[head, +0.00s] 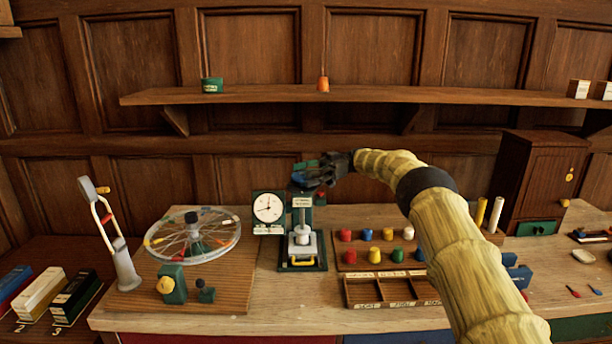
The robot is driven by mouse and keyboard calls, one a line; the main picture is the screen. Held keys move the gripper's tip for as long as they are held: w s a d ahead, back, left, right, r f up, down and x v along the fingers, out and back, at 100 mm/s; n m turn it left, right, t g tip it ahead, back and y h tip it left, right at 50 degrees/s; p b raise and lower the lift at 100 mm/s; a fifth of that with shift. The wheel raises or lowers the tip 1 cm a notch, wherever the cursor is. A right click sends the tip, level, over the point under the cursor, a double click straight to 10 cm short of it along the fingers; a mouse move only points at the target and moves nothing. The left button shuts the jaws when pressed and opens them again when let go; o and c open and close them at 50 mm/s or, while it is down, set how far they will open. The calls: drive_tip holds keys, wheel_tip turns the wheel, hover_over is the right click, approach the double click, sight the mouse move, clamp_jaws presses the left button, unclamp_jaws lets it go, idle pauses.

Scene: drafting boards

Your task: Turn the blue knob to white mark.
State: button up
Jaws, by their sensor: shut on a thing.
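The blue knob (298,180) shows in the head view at the top of the green press-like device, beside the dial. My gripper (306,175) reaches in from the right at the top of this device. Its dark fingers are shut on the blue knob and cover part of it. The green device (316,222) stands upright on the bench with a small white label on its front. I cannot make out the white mark or which way the knob points.
A white round dial (267,208) stands just left of the device. A spoked wheel (193,236) lies further left. Several coloured caps (388,234) stand on a wooden rack to the right, behind a divided tray (391,290). A shelf (370,95) runs above.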

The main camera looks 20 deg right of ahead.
drive_tip(key=shift+r, duration=0.15)
drive_tip(key=o, duration=1)
wheel_tip(320, 180, up, 10)
drive_tip(key=shift+f, duration=0.1)
drive_tip(key=shift+d, duration=0.1)
